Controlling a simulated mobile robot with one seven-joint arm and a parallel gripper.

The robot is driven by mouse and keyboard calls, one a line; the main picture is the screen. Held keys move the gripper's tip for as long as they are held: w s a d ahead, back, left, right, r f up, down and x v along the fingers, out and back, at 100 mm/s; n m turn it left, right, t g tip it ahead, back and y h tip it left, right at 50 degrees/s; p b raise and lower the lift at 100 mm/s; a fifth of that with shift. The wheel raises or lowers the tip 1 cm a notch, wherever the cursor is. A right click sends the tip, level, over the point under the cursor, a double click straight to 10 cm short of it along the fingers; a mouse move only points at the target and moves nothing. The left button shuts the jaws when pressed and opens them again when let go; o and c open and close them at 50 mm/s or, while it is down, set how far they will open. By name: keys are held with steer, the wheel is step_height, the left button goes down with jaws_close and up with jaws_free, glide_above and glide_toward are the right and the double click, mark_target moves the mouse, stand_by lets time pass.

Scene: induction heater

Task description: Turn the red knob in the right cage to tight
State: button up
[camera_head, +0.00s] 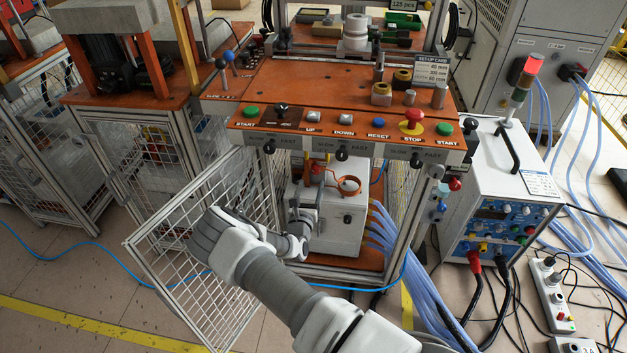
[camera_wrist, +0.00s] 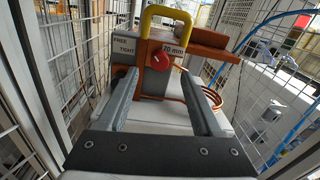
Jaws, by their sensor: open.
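The red knob (camera_wrist: 161,62) sits on the front of a grey and orange block inside the right cage, with a small pale mark on its face. The labels FREE (camera_wrist: 121,42) and TIGHT (camera_wrist: 124,52) are to its left; which one the mark points at is too small to tell. My gripper (camera_wrist: 158,82) is open and empty, its two fingers reaching towards the knob, one on each side of it in the picture. Contact cannot be told. In the head view my gripper (camera_head: 305,208) is inside the cage front, and the knob cannot be made out.
A yellow handle (camera_wrist: 166,16) arches over the knob. The mesh door (camera_head: 205,255) stands open to the left of my arm. The orange control panel (camera_head: 345,135) overhangs the opening. A copper coil (camera_head: 348,185) is to the right. Mesh walls stand close on both sides.

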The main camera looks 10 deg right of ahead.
mark_target(315, 172)
steer(key=b+x, duration=0.1)
steer(key=x, duration=0.4)
steer(key=shift+w, duration=0.1)
jaws_close()
